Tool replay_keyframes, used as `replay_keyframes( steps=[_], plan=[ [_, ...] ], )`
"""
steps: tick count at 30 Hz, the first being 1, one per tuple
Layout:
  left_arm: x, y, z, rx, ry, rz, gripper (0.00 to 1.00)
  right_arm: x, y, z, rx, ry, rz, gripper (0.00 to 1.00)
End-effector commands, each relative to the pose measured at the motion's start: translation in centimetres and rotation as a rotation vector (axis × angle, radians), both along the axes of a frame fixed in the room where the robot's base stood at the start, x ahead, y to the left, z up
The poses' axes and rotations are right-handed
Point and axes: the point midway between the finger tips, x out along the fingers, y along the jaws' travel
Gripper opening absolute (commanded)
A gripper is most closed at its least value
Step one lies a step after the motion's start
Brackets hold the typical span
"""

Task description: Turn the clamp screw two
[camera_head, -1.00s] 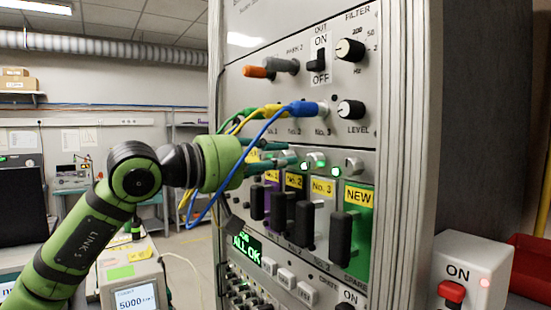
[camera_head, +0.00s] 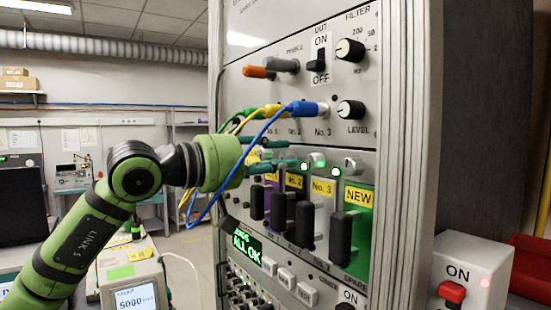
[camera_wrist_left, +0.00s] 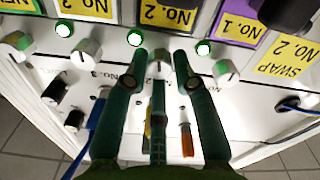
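A row of grey clamp screws runs above the labelled modules on the rack panel. In the left wrist view, which shows the panel upside down, the screw in line with the yellow No. 2 label is clamp screw two (camera_wrist_left: 158,62). My left gripper (camera_wrist_left: 160,58) has its dark green fingers around this screw, with gaps visible on either side. In the head view my left gripper (camera_head: 292,164) reaches the panel from the left, and its fingers hide clamp screw two. Neighbouring screws show on both sides, such as one (camera_wrist_left: 87,52) by No. 3. My right gripper is in neither view.
Blue, yellow and green cables (camera_head: 262,122) hang just above and beside my left gripper. Black module handles (camera_head: 305,225) stick out below it. Green lamps (camera_wrist_left: 135,37) are lit between the screws. A red-switch box (camera_head: 470,283) stands at the right.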

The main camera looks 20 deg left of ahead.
Motion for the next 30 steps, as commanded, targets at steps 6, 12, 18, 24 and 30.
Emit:
replay_keyframes(
  steps=[6,12,18,24,30],
  plan=[
    [0.0,0.0,0.0,-0.001,0.001,0.0,0.48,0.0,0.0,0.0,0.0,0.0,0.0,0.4],
    [-0.2,0.2,0.0,0.0,0.001,0.001,0.48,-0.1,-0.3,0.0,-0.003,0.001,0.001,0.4],
    [-2.4,2.1,-0.1,0.001,0.0,0.004,0.48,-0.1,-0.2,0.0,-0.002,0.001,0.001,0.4],
    [-5.7,4.9,-0.2,0.001,0.001,0.007,0.48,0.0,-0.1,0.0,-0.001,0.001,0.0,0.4],
    [-8.3,6.9,-0.3,-0.001,0.003,0.004,0.48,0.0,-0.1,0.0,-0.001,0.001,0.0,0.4]
  ],
)
